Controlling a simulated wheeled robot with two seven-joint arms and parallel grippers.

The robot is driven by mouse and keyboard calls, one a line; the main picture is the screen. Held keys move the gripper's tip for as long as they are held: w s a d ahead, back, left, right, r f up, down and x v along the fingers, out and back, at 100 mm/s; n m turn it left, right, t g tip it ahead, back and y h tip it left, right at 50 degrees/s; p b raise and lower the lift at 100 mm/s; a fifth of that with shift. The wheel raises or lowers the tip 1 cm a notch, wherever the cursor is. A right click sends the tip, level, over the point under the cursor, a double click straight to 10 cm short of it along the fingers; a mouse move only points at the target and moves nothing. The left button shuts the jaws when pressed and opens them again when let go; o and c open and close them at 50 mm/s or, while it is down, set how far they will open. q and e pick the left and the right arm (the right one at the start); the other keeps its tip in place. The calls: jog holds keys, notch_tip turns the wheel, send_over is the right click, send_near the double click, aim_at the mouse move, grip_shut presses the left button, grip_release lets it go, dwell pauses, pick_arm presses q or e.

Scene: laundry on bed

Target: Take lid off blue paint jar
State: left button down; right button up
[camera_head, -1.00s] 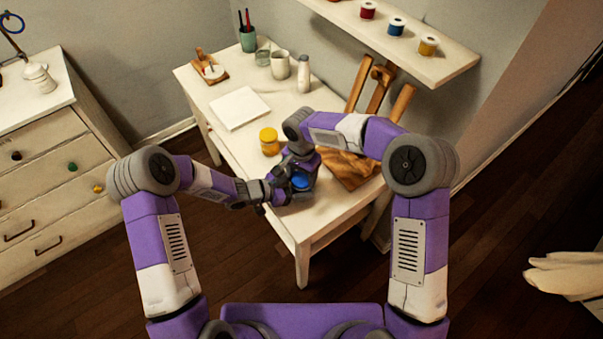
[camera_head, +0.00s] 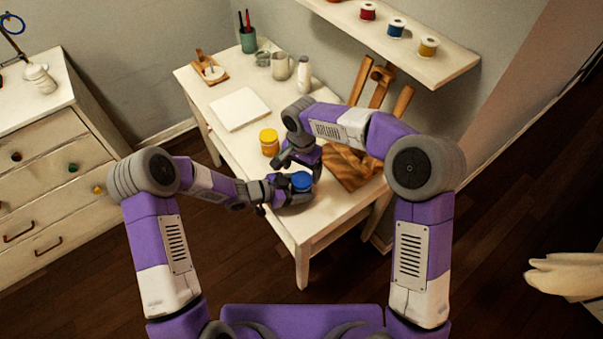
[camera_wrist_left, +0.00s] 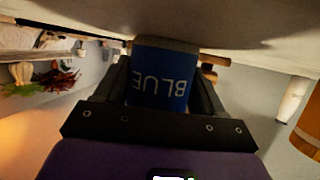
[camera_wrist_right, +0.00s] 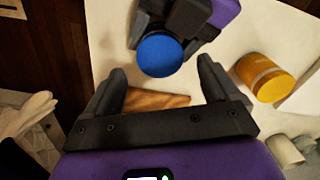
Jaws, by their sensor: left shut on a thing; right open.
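The blue paint jar (camera_head: 300,182) stands upright at the near part of the white table. My left gripper (camera_head: 287,192) is shut on its side. In the left wrist view the jar's label (camera_wrist_left: 160,82) reads BLUE, upside down, between my fingers. The jar's round blue top (camera_wrist_right: 160,55) shows in the right wrist view; I take it for the lid, seated on the jar. My right gripper (camera_wrist_right: 162,72) is open and empty, its fingers short of the blue top and apart from it. In the head view my right gripper (camera_head: 299,163) is just behind and above the jar.
A yellow jar (camera_head: 269,142) stands behind and left of the blue jar. A wooden piece (camera_head: 350,166) lies to the right. A white sheet (camera_head: 239,109), cups (camera_head: 281,66) and a bottle (camera_head: 303,74) are farther back. The table's front left is clear.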

pick_arm(q)
grip_release()
dwell(0.3)
